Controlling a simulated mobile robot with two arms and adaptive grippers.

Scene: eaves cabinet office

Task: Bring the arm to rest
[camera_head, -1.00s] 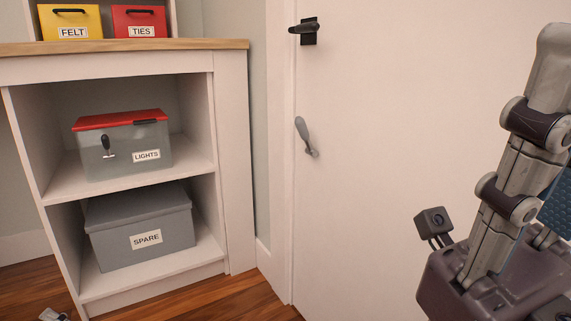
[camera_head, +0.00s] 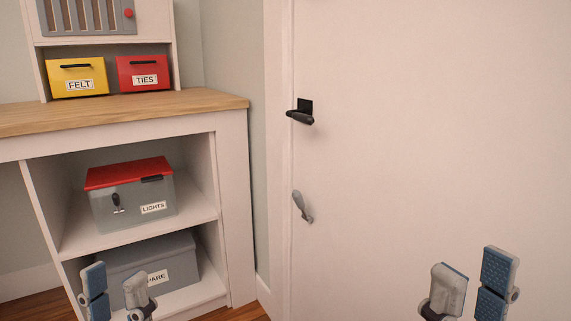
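My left gripper (camera_head: 118,292) shows at the bottom left, in front of the lower shelf. Its two fingers stand apart with a gap between them and nothing in it. My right gripper (camera_head: 469,287) shows at the bottom right, in front of the pale door. Its fingers are also apart and hold nothing. Both grippers point up, and the arms behind them are below the picture's edge.
A shelf unit (camera_head: 235,200) on the left holds the LIGHTS box (camera_head: 152,195) and the grey SPARE box (camera_head: 185,258). Yellow FELT (camera_head: 78,88) and red TIES (camera_head: 151,65) boxes stand on top. The door (camera_head: 400,150) has a black handle (camera_head: 300,116) and a grey lever (camera_head: 301,206).

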